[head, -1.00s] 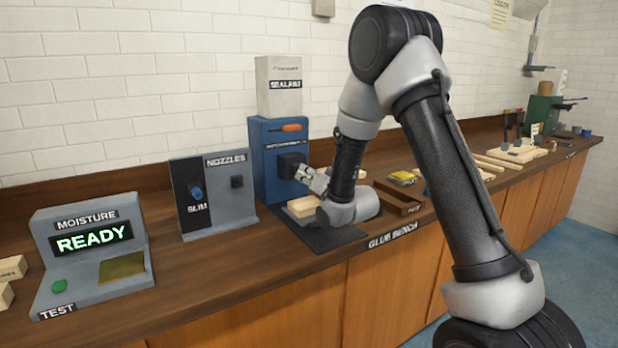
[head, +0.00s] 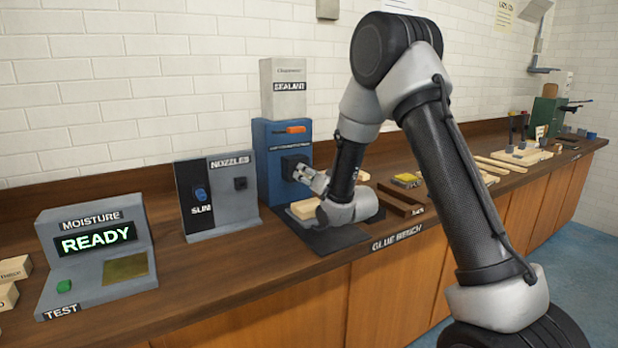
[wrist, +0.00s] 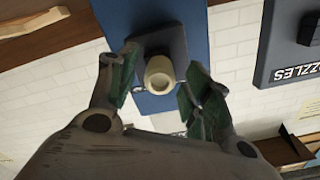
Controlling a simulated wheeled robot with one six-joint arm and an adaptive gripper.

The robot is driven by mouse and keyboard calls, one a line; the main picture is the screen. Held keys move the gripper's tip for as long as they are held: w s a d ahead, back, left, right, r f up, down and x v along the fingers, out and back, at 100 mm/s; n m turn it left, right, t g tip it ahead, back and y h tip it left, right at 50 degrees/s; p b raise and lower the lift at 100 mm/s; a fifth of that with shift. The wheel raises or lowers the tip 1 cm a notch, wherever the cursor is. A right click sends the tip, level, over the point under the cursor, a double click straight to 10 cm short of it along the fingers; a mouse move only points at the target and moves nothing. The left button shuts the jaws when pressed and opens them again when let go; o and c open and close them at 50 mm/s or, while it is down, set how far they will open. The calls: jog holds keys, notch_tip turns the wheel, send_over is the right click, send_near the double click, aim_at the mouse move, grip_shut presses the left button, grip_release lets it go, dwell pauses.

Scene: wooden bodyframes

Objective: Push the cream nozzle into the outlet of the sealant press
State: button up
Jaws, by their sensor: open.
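The blue sealant press (head: 270,165) stands against the wall with a dark square outlet block (head: 293,165) on its front. In the wrist view the cream nozzle (wrist: 159,73) sits at the outlet block (wrist: 160,44), its round end facing the camera. How deeply it is seated cannot be told. My gripper (wrist: 158,88) is open, with one green-padded finger on each side of the nozzle and gaps between. In the head view my gripper (head: 303,174) is close in front of the outlet, and the nozzle is hidden there.
The nozzles stand (head: 238,215), holding a blue nozzle (head: 200,193), is left of the press. The moisture tester (head: 138,292) reads READY farther left. A pale wood block (head: 304,209) lies below my gripper. Brown trays (head: 398,201) stand to the right.

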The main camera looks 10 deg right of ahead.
jog(key=v, duration=1.2)
dwell(0.3)
jog(key=s+d+r+n+g+h, duration=0.1)
jog(key=s+d+r+g+h, duration=0.5)
jog(key=s+d, duration=0.4)
jog(key=s+d+r+n+g, duration=0.1)
jog(key=s+g, duration=0.6)
jog(key=s, duration=1.8)
jog(key=shift+d+r+n, duration=0.3)
jog(key=shift+d+r, duration=0.05)
jog(key=shift+d, duration=0.2)
